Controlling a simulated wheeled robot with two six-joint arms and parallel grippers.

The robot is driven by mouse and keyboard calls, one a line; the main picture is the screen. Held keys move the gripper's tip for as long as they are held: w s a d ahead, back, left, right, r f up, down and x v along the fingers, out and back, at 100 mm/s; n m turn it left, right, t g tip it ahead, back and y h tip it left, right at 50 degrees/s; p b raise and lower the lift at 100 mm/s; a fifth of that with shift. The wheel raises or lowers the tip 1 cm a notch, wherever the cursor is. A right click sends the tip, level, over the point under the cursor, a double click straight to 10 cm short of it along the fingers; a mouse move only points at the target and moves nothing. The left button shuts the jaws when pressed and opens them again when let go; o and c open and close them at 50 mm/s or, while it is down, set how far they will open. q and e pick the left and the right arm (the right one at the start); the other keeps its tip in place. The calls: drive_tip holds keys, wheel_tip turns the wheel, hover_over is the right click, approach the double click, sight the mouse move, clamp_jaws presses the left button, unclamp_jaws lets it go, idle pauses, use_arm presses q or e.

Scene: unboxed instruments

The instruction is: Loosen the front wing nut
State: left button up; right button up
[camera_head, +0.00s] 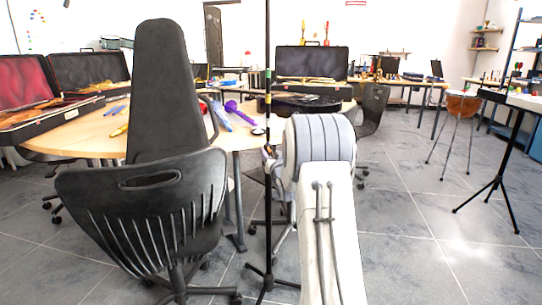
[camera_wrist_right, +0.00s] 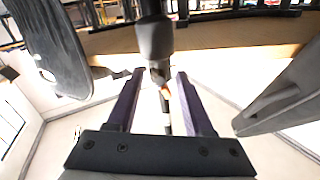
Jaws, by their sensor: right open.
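A thin black upright stand pole (camera_head: 268,205) rises in the middle of the head view, just left of my right arm. In the right wrist view its thick black collar (camera_wrist_right: 154,38) comes down from the top. Below the collar is a small grey clamp part with an orange-brown bit, which looks like the wing nut (camera_wrist_right: 160,76). My right gripper (camera_wrist_right: 160,74) is open, with one dark finger on each side of this part and visible gaps on both sides. In the head view my right forearm hides most of that gripper. My left gripper is not in view.
A black office chair (camera_head: 145,205) stands close on the left. Behind it is a round wooden table (camera_head: 75,140) with open instrument cases. A black tripod stand (camera_head: 500,180) is at right. The tiled floor between is clear.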

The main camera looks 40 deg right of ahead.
clamp_jaws()
idle(1.0)
unclamp_jaws()
drive_tip(key=p+v, duration=0.2)
drive_tip(key=v, duration=0.8)
drive_tip(key=shift+s, duration=0.25)
drive_tip(key=shift+a, duration=0.1)
drive_tip(key=shift+c, duration=0.2)
